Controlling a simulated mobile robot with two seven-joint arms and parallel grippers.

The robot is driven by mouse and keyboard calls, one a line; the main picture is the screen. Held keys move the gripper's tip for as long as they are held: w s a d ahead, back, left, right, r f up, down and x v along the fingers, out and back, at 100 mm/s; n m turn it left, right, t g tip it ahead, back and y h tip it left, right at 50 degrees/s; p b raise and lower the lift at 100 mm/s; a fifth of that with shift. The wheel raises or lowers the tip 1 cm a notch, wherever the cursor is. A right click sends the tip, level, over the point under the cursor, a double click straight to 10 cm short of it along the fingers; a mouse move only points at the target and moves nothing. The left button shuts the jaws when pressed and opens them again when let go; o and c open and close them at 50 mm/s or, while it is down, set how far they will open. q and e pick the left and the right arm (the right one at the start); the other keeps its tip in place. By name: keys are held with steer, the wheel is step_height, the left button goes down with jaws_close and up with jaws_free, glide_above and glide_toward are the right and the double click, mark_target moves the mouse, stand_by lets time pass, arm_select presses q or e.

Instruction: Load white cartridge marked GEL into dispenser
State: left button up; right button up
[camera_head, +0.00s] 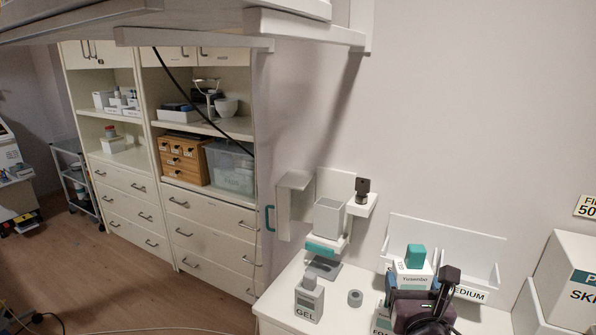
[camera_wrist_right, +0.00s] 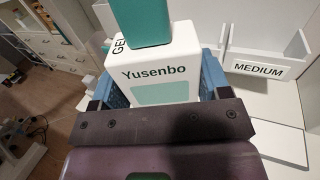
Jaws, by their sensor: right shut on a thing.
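My right gripper (camera_head: 418,287) is shut on a white cartridge (camera_head: 411,272) with a teal top. In the right wrist view, the cartridge (camera_wrist_right: 182,62) sits between the gripper's blue pads (camera_wrist_right: 213,75), reads "Yusenbo" on the near face and appears to read "GEL" on its side, partly cut off. The dispenser (camera_head: 335,185) is on the wall to the left, its white door (camera_head: 293,205) swung open at the left. A grey block (camera_head: 328,217) sits in it, above a teal part (camera_head: 321,249). My left gripper is not in view.
A white and grey container marked GEL (camera_head: 309,300) and a small grey round piece (camera_head: 355,298) stand on the white counter (camera_head: 340,318). A white wall rack marked MEDIUM (camera_head: 470,294) is behind my gripper. A large white box (camera_head: 570,275) stands at right.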

steer(key=s+a+f+n+y+b, duration=0.1)
steer(key=s+a+f+n+y, duration=0.15)
steer(key=f, duration=0.45)
steer(key=w+d+r+m+b, duration=0.1)
steer(key=r, duration=0.1)
steer(key=w+d+r+h, duration=0.1)
steer(key=r, duration=0.2)
steer(key=w+d+r+m+h+b, duration=0.1)
steer(key=r, duration=0.2)
steer(key=shift+w+d+m+h+b, duration=0.1)
steer(key=shift+w+m+h+b, duration=0.15)
steer(key=shift+w+m+b, duration=0.1)
steer(key=s+d+m+g+h, duration=0.1)
steer(key=d+m+g+h, duration=0.1)
steer(key=d+m+h, duration=0.35)
steer(key=shift+n+h, duration=0.45)
steer(key=shift+n, duration=0.1)
steer(key=f+b, duration=0.2)
steer(key=f, duration=0.4)
steer(key=d+f+b, duration=0.1)
steer(key=f+b, duration=0.1)
steer(key=f, duration=0.4)
steer(key=d+f+b, duration=0.1)
steer(key=f+b, duration=0.1)
steer(key=f, duration=0.4)
steer(key=shift+s+d+f+b, duration=0.1)
steer(key=shift+d+b, duration=0.1)
steer(key=shift+b, duration=0.1)
steer(key=shift+f, duration=0.25)
